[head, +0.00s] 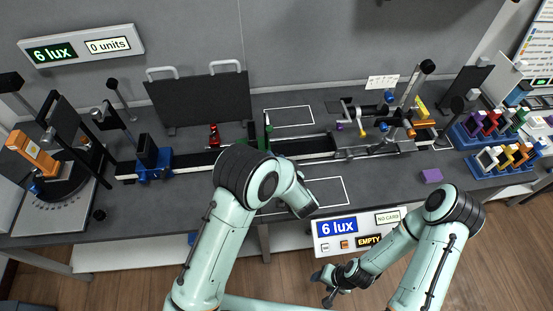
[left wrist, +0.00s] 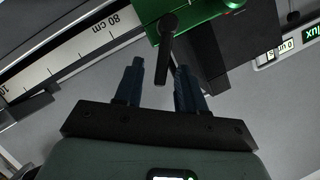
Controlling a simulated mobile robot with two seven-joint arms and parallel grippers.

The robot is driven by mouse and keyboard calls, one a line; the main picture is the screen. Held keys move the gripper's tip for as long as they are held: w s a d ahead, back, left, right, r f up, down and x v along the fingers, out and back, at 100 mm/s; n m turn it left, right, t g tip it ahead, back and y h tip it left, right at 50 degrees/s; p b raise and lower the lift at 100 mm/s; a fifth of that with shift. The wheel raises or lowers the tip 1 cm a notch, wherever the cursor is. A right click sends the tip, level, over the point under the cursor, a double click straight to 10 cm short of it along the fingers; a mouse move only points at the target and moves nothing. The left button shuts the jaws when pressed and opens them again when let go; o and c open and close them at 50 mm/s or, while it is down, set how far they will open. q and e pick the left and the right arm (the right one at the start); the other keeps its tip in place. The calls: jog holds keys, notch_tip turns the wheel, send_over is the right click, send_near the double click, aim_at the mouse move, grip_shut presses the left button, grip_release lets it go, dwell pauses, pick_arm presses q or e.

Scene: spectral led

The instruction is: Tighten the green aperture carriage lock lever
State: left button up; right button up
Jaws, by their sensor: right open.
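The green aperture carriage (left wrist: 188,18) fills the top of the left wrist view. A black lock lever (left wrist: 165,45) hangs from its front. My left gripper (left wrist: 158,85) is open, with one dark finger on each side of the lever's lower end. I see gaps at the fingers, and cannot tell whether either touches the lever. In the head view the green carriage (head: 267,131) shows behind my left arm, which hides the lever and left gripper. My right gripper (head: 327,287) is open and empty, low in front of the bench.
The carriage sits on a long black rail (head: 195,159) with a cm scale (left wrist: 75,50). A blue carriage (head: 152,165) and a red piece (head: 214,137) stand to its left. A metal stage (head: 375,147) stands to the right. A display panel (head: 360,232) hangs at the bench front.

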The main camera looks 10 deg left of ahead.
pick_arm(q)
jog(key=b+v, duration=0.2)
jog(key=v, duration=1.1)
jog(key=shift+s, duration=0.25)
pick_arm(e)
jog(key=shift+s+f, duration=1.6)
jog(key=shift+s, duration=0.15)
